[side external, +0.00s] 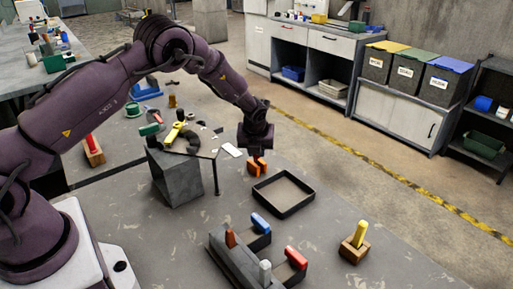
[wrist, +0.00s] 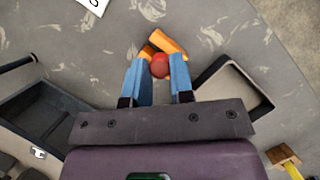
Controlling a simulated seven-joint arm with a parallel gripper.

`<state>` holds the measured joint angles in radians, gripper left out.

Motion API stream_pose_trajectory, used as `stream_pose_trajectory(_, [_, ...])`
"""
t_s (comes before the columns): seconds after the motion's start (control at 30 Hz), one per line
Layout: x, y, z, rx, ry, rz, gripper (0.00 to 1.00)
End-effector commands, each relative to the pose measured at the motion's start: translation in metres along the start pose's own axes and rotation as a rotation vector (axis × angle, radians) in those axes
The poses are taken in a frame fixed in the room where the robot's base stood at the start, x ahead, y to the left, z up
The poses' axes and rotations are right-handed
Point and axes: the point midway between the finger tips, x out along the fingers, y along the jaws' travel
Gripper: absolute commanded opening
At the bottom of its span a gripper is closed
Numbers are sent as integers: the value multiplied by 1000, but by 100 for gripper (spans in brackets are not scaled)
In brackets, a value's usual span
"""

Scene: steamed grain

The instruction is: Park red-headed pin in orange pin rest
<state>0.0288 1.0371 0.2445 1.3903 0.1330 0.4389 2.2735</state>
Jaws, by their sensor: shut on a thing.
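The red head of the pin (wrist: 160,66) shows as a ball between the two blue fingertips of my gripper (wrist: 158,76) in the wrist view. My gripper is shut on it. The pin's shaft is hidden beneath the head. The orange pin rest (wrist: 171,43) lies just past the fingertips, right behind the red head. In the side external view, my gripper (side external: 257,152) points down directly over the orange pin rest (side external: 257,170), which stands on the grey table. The pin cannot be made out there, and I cannot tell whether it touches the rest.
A shallow dark tray (side external: 284,208) lies close to the right of the rest. A grey box (side external: 178,180) stands to the left. In front are a grey rack (side external: 238,262) with coloured handles and a wooden block (side external: 352,252) holding a yellow-handled piece. The table at right is mostly clear.

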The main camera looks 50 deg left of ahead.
Motion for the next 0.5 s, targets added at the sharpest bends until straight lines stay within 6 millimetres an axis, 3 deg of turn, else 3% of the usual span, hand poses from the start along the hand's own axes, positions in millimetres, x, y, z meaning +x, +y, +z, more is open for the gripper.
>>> stream_pose_trajectory(0.5, [5, 0, -2, -1, 0, -1, 0])
